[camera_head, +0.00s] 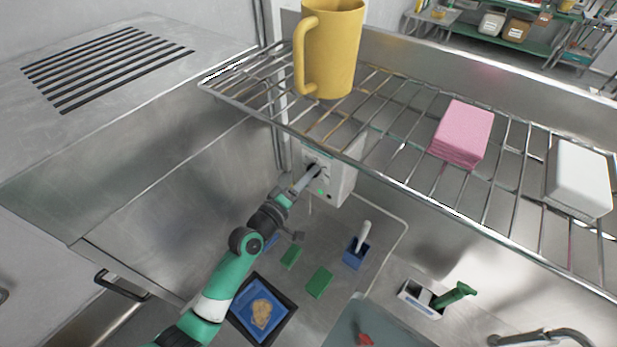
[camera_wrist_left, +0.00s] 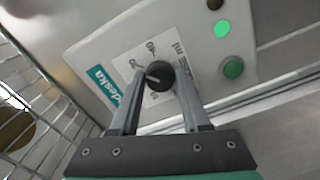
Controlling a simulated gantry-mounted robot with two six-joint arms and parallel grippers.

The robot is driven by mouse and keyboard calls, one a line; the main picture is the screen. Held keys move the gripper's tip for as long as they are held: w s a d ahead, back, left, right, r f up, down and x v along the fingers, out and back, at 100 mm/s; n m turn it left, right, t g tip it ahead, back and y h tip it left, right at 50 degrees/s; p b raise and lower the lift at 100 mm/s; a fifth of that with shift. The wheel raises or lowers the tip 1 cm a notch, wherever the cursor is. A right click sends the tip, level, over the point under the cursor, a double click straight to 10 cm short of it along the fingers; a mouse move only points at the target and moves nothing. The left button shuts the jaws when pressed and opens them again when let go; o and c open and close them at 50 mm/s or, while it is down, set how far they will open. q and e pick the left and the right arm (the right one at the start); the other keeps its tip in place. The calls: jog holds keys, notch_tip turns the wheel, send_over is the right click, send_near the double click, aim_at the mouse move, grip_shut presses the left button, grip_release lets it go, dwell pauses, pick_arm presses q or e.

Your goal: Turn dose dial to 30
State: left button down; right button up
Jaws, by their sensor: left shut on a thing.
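The grinder (camera_head: 341,182) is a pale box under the wire shelf. Its front panel (camera_wrist_left: 107,45) shows a teal "deska" label and a white dial plate. The black dose dial (camera_wrist_left: 159,75) has a pale pointer line aimed roughly left in the left wrist view. My left gripper (camera_wrist_left: 158,80) is shut on the dial, one finger on each side. In the head view my left gripper (camera_head: 313,171) reaches the panel and hides the dial. My right gripper is out of view.
A lit green lamp (camera_wrist_left: 222,28) and a green button (camera_wrist_left: 232,68) sit right of the dial. The wire shelf (camera_head: 400,152) overhangs, carrying a yellow jug (camera_head: 335,50), a pink block (camera_head: 463,133) and a white block (camera_head: 579,180). A blue tray (camera_head: 248,318) lies below my arm.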

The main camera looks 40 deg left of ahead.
pick_arm(q)
jog(key=shift+c, duration=1.9)
grip_release()
jog(key=s+d, duration=0.1)
jog(key=s, duration=1)
jog(key=shift+s+d, duration=0.25)
jog(key=shift+d, duration=0.05)
